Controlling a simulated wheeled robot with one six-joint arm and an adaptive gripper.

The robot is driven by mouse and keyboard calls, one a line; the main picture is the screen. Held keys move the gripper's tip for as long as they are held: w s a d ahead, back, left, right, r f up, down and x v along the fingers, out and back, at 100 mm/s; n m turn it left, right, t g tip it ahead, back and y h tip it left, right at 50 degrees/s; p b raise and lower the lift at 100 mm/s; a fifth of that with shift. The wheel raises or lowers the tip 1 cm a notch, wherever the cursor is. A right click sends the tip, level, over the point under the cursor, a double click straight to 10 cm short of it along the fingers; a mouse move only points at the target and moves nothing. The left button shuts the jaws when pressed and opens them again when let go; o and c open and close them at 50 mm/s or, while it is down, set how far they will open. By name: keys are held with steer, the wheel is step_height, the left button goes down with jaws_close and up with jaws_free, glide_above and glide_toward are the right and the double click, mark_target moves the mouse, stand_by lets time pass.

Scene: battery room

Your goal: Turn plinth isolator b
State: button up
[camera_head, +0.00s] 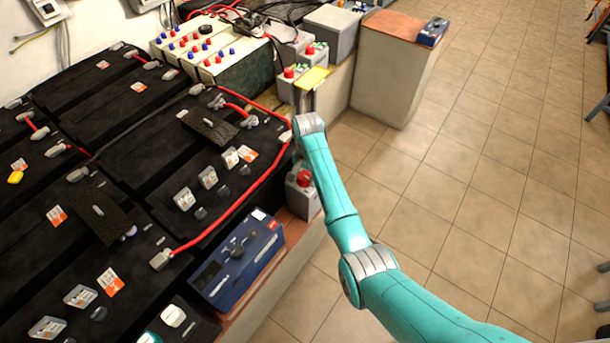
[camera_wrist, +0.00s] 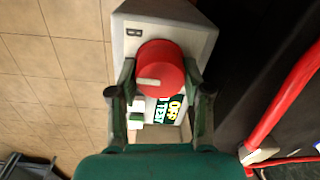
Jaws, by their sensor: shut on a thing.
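A red round knob (camera_wrist: 161,68) sits on a pale grey isolator box (camera_wrist: 194,29). A pale bar on the knob points left in the wrist view. A label (camera_wrist: 173,107) with "OFF" and "TEST" lies beside the knob, partly covered by my gripper. My gripper (camera_wrist: 161,78) is shut on the knob, with one dark finger on each side. In the head view, an isolator box (camera_head: 302,200) with a red knob (camera_head: 303,178) stands beside the batteries, and my arm hides part of it and the fingers.
Black batteries (camera_head: 150,145) with red cables (camera_head: 262,187) stand close to the left. A blue carton (camera_head: 237,258) lies in front of the box. More red-knobbed boxes (camera_head: 290,88) stand farther back, before a wooden-topped plinth (camera_head: 388,80). The tiled floor (camera_head: 480,180) on the right is open.

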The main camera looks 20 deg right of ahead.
mark_target(306, 175)
stand_by(0.4)
steer(key=o, duration=1.2)
steer(key=shift+c, duration=0.2)
step_height(306, 175, up, 12)
steer(key=shift+d, duration=0.15)
steer(key=shift+s+f, duration=0.1)
steer(key=shift+s, duration=0.05)
